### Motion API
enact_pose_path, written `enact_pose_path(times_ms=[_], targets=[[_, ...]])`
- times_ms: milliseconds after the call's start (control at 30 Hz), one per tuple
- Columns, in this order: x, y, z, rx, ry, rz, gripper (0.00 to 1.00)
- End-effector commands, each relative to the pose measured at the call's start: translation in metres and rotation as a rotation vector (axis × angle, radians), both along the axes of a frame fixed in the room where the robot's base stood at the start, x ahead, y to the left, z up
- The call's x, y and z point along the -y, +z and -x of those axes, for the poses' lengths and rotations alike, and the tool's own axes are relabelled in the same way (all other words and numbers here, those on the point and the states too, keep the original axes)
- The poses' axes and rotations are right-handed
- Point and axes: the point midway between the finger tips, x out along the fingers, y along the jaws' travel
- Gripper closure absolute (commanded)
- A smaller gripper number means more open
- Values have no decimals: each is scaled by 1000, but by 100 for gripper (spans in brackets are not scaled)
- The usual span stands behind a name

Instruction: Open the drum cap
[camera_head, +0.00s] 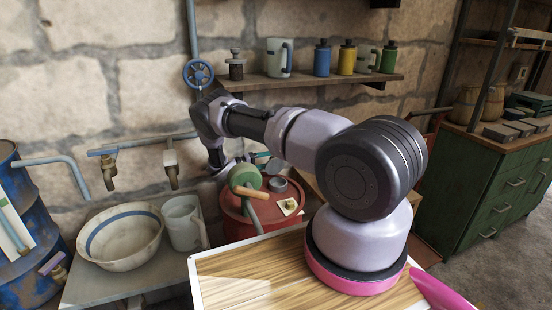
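A red drum (232,222) stands behind the wooden board, in the middle of the view. A short grey round piece (279,185) that looks like a cap sits on the drum's top. A green round object (245,177) with an orange-brown handle is at the left of the drum top, beside the grey piece. My arm reaches over from the right and bends down at the drum's left rear. My gripper (229,170) is at its end, close behind the green object. Its fingers are mostly hidden, so I cannot tell whether they hold anything.
A small card with a greenish item (289,205) lies on the drum's top. A white bowl (122,237) and a pitcher (184,222) stand to the left under taps. A blue drum (28,262) is at far left. A shelf (310,84) with a mug and bottles is above.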

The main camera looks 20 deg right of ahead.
Motion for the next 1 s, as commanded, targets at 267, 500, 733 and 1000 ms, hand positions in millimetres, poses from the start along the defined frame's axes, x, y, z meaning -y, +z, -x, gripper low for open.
enact_pose_path(times_ms=[267,500,733,1000], targets=[[31,0,0,0,0,0,39],[34,0,0,0,1,0,39],[34,0,0,0,1,0,96],[34,1,0,1,1,0,100]])
